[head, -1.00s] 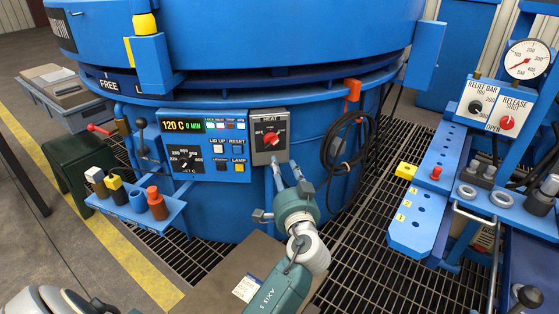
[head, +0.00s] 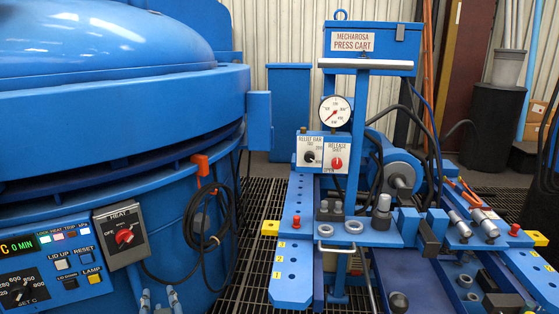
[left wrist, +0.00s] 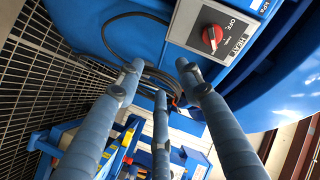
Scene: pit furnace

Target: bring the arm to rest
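My left gripper (head: 160,299) shows only as fingertips at the bottom edge of the head view, below the grey HEAT switch box (head: 122,236). In the left wrist view its three blue-grey fingers (left wrist: 159,84) stand apart with nothing between them. The HEAT switch box (left wrist: 222,27) with its red knob is beyond the fingertips there, at the upper right, and no finger grips the knob. The rest of the left arm is out of the head view. My right gripper is not in view.
The blue furnace (head: 110,120) fills the left, with its control panel (head: 50,262) and a coiled black cable (head: 203,230) on its side. The press cart (head: 296,270) stands at the right. Dark floor grating (head: 245,240) lies between them.

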